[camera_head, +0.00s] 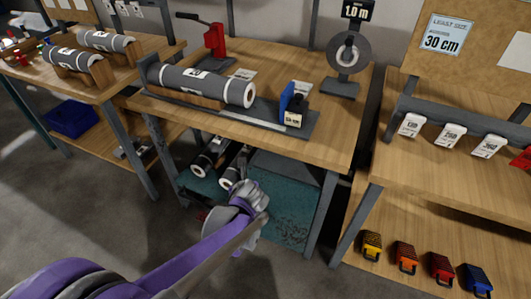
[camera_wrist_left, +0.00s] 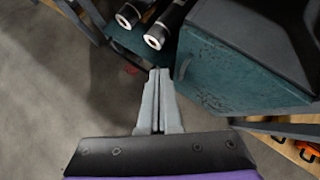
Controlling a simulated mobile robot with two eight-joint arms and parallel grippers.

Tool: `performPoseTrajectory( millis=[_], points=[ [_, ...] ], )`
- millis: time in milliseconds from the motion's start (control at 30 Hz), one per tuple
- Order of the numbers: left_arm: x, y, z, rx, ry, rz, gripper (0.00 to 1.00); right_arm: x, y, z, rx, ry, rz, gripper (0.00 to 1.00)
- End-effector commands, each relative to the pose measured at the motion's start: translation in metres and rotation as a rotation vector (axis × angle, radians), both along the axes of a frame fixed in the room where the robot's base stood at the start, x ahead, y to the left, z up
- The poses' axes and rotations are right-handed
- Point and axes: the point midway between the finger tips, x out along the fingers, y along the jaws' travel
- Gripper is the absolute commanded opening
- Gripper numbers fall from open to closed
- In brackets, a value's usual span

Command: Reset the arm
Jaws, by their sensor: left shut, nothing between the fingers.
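My left arm, purple and grey, reaches in from the lower left of the head view. My left gripper (camera_head: 262,195) is in front of the middle workbench, below its top. In the left wrist view the left gripper (camera_wrist_left: 159,72) has its two fingers together with nothing between them. It points toward the floor beside a teal cabinet (camera_wrist_left: 240,60), apart from it as far as I can tell. My right gripper is in neither view.
The middle workbench (camera_head: 340,108) holds a grey roll (camera_head: 205,84), a red press (camera_head: 213,40) and a tape stand (camera_head: 347,60). Dark rolls (camera_head: 210,157) lie on its lower shelf. Colored blocks (camera_head: 405,257) sit under the right bench. Grey floor (camera_head: 110,225) is open at left.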

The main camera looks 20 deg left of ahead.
Motion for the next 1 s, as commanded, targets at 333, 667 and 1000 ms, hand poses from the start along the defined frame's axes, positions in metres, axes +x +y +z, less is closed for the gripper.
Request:
performPoseTrajectory(
  millis=[333,667,1000],
  points=[
    [-0.018,-0.004,0.005,-0.120,-0.047,0.118,0.00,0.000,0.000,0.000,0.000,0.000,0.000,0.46],
    [-0.123,-0.036,0.017,-0.800,-0.280,0.915,0.00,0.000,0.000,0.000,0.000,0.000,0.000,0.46],
    [-0.222,-0.075,0.007,-1.310,-0.423,1.812,0.00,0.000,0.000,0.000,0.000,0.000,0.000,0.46]
  ],
)
